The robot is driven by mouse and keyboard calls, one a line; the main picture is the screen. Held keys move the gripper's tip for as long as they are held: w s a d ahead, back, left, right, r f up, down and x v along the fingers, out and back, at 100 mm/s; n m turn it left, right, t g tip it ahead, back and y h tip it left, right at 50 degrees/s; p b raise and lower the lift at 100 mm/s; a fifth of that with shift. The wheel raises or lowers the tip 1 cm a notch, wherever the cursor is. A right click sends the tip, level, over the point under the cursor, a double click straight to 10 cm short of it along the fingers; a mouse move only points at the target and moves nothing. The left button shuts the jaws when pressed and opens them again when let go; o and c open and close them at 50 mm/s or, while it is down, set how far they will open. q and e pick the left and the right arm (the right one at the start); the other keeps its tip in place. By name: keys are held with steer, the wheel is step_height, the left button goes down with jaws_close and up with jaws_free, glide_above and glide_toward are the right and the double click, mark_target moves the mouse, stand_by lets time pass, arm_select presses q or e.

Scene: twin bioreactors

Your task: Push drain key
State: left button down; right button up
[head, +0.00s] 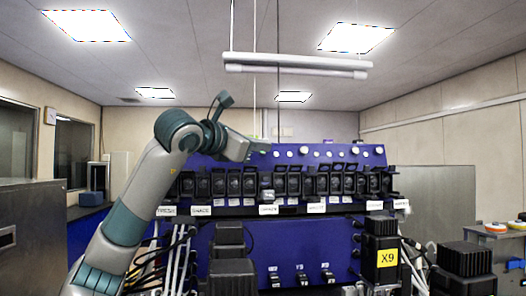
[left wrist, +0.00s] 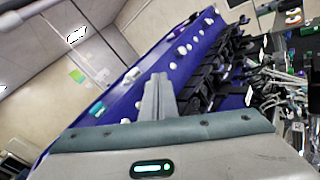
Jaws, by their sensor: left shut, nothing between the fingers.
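A blue control panel (head: 215,166) carries a row of black key-like units (head: 233,184) with white labels below them. I cannot tell which one is the drain key, as the lettering is too small to read surely. My left gripper (head: 262,147) is at the upper middle of the panel, above the black row, pointing right. In the left wrist view its grey fingers (left wrist: 157,97) are together, with nothing between them, in front of the blue panel (left wrist: 125,103). I cannot tell whether the fingertips touch the panel. My right gripper is not in view.
White round knobs (head: 304,150) line the panel's top edge. Black boxes, one with a yellow X9 label (head: 386,258), stand in front below, among white tubes (head: 180,262). A white bar fixture (head: 298,62) hangs above. The air above the panel's right half is clear.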

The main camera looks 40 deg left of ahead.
arm_select(q)
steer(key=shift+w+a, duration=0.1)
steer(key=shift+w+a+f, duration=0.15)
steer(key=shift+w+a, duration=0.05)
steer(key=shift+a, duration=0.05)
steer(key=shift+w+a+f, duration=0.1)
steer(key=shift+w+a, duration=0.15)
steer(key=shift+a, duration=0.05)
stand_by(1.3)
steer(key=shift+s+d, duration=0.1)
steer(key=shift+s+d+r, duration=0.25)
steer(key=shift+s+d, duration=0.2)
steer(key=shift+d, duration=0.1)
stand_by(0.3)
steer(key=s+d+r+p, duration=0.1)
steer(key=s+d, duration=0.2)
steer(key=d, duration=0.1)
steer(key=shift+s+d+r, duration=0.3)
stand_by(0.3)
steer(key=shift+f, duration=0.15)
